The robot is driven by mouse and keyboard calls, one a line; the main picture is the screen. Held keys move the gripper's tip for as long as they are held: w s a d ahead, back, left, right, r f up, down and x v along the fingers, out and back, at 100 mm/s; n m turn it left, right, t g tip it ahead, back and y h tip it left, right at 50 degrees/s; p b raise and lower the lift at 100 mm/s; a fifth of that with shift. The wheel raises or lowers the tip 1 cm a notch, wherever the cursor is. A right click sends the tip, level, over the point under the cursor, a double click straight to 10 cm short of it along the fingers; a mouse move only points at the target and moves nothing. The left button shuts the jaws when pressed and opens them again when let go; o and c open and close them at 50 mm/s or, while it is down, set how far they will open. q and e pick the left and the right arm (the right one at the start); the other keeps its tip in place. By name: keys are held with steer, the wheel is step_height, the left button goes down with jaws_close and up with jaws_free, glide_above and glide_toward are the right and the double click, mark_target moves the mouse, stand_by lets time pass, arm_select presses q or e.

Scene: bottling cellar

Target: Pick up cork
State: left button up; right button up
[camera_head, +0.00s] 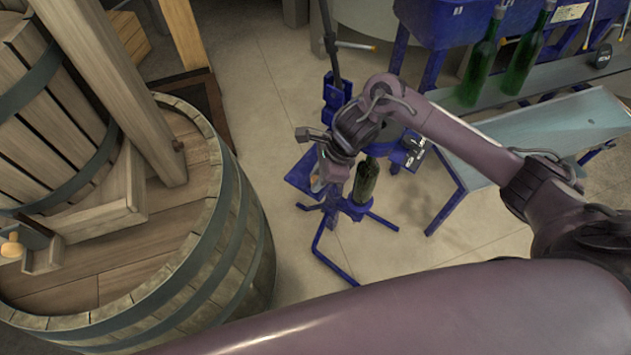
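My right gripper (324,166) points down over the blue floor-standing corking stand (335,257), beside a dark green bottle (366,182) held upright in it. A small blue tray (300,180) sticks out of the stand at the left, just under the gripper. A small tan spot shows between the gripper and the tray; it may be a cork, but it is too small and covered to be sure. The fingers are too small and overlapped to show whether they are open or shut. My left gripper is out of view.
A large wooden barrel press (225,235) fills the left. At the right are a blue bench (560,125) and a grey shelf with two green bottles (480,68) (524,62). A lever (329,40) rises above the stand. Bare floor (285,75) lies between press and stand.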

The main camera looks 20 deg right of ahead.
jaws_close()
steer(key=shift+r, duration=0.15)
step_height(320, 180, up, 20)
steer(key=p, duration=0.2)
stand_by(0.3)
